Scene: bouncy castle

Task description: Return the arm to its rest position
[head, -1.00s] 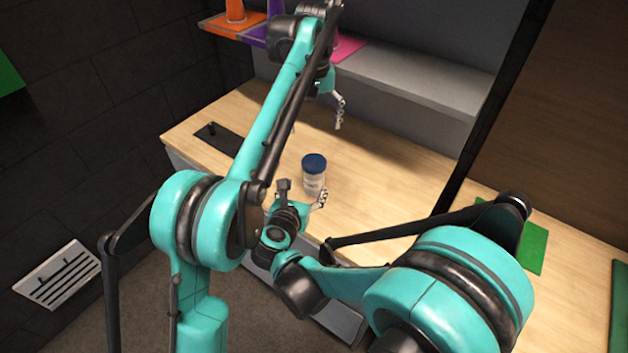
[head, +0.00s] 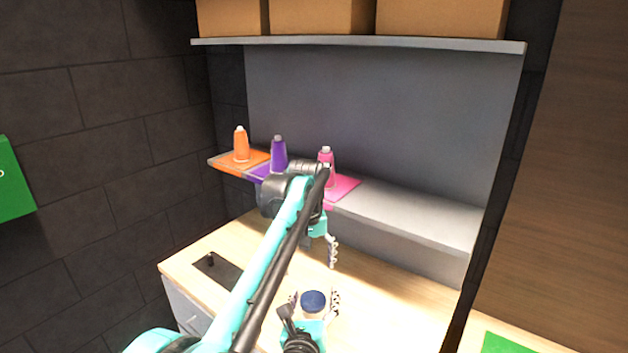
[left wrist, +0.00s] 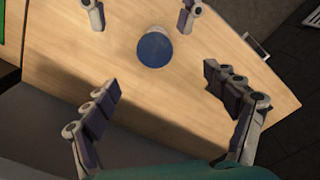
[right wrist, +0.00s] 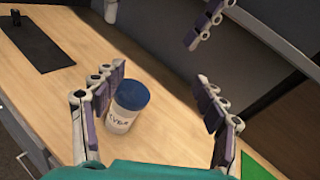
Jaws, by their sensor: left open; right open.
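My left arm crosses the head view up towards the shelf, and my left gripper (head: 321,250) hangs above the counter, open and empty. In the left wrist view, its spread fingers (left wrist: 163,75) are over the counter, with nothing between them. My right gripper (head: 314,301) is low in the head view, open, at a jar with a dark blue lid (head: 313,302). The upright jar (right wrist: 125,108) shows in the right wrist view close to the left finger, apart from the right one; contact cannot be told. The jar's lid (left wrist: 155,50) also shows in the left wrist view.
Orange (head: 241,145), purple (head: 279,155) and pink (head: 326,158) bottles stand on matching mats on the ledge behind my left arm. Cardboard boxes (head: 320,16) sit on the upper shelf (head: 450,43). A black plate (head: 222,271) lies on the counter's left. The counter right of the jar is clear.

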